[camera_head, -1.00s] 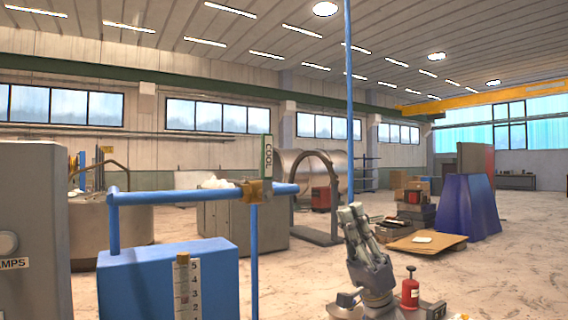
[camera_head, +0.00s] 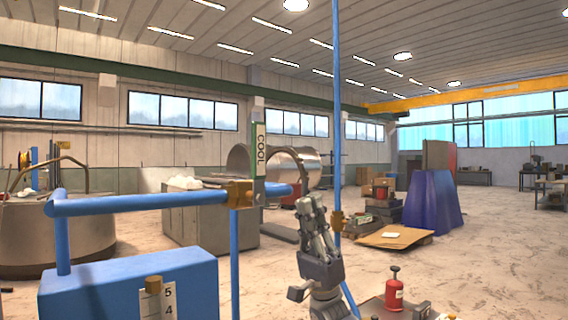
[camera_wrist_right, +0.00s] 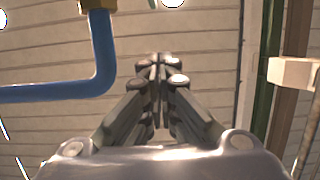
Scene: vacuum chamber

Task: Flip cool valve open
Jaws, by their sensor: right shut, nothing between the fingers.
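The cool valve is a brass fitting (camera_head: 240,194) on a horizontal blue pipe (camera_head: 140,203). Its green and white handle marked COOL (camera_head: 258,150) stands upright above the pipe. My right gripper (camera_head: 312,205) is to the right of the handle in the head view, pointing up, apart from it. In the right wrist view the fingers (camera_wrist_right: 158,68) are together with nothing between them. A blue pipe bend (camera_wrist_right: 102,75) with a brass end shows left of the fingers there. My left gripper is not in view.
A blue box (camera_head: 130,285) with a numbered gauge (camera_head: 157,298) stands below the pipe. A thin vertical blue pipe (camera_head: 336,100) rises just right of my right gripper. A red bottle (camera_head: 394,292) stands lower right.

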